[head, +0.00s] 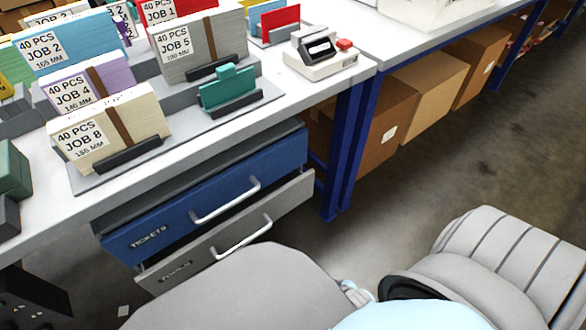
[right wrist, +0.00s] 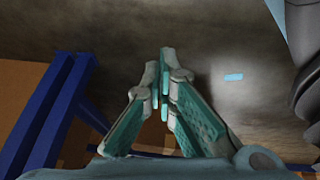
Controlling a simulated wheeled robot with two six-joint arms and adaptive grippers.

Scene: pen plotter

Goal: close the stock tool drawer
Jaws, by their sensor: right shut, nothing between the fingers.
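Under the bench top, a blue drawer (head: 205,205) labelled TICKETS has a pale bar handle (head: 227,201). Below it is a grey drawer (head: 195,268) with a similar handle (head: 245,237); its dark label is too small to read surely. The grey front seems to stand slightly farther out than the blue one; how far each is open is unclear. My right gripper (right wrist: 164,75) is shut and empty in the right wrist view, its fingertips together over the floor. In the head view my arm hides most of it. My left gripper is not in view.
The bench top (head: 225,115) carries card stacks in holders and a small device (head: 320,50). A blue bench leg (head: 345,150) stands right of the drawers; it also shows in the right wrist view (right wrist: 50,110). Cardboard boxes (head: 425,95) sit beyond it. The floor (head: 450,165) at right is clear.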

